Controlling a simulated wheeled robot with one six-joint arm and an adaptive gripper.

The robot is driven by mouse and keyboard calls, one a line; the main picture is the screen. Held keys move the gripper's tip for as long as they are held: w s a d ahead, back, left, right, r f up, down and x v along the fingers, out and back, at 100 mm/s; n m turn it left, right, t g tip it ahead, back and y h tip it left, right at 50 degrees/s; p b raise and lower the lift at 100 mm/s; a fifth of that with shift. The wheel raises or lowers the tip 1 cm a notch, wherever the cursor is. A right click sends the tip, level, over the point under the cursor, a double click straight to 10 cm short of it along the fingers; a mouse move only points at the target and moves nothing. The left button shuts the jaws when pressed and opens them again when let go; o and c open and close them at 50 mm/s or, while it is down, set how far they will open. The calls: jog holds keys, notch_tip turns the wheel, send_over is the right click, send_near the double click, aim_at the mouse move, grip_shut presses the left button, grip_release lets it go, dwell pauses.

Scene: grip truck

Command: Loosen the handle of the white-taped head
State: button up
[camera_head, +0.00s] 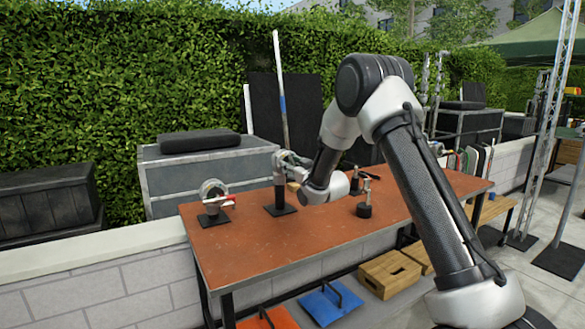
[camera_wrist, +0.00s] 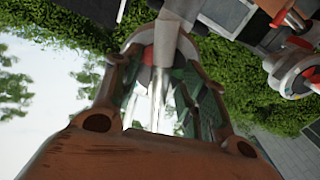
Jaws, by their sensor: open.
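Several clamp heads stand on the table. At left is a grey round head (camera_head: 213,190) with a red part, on a black base. In the middle, another grey head (camera_head: 283,158) sits on a dark post (camera_head: 279,192); white tape cannot be made out clearly on either. My gripper (camera_wrist: 160,72) is open in the wrist view, its fingers spread at left and right. A pale grey bar (camera_wrist: 167,40) and a round grey part with red show beyond and between the fingertips. Contact cannot be told. In the head view my wrist hides part of the gripper beside the middle head.
The rust-brown table (camera_head: 240,241) has bare room at front left. A small black-based stand (camera_head: 364,209) is right of my wrist. A tall pole with blue tape (camera_head: 282,104) rises behind. Another grey-red head (camera_wrist: 292,70) is at right in the wrist view. A hedge (camera_head: 120,80) lies behind.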

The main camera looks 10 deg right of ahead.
jog(key=shift+c, duration=0.4)
grip_shut()
jog(key=shift+n, duration=3.3)
jog(key=shift+a+n, duration=0.1)
jog(key=shift+n, duration=1.5)
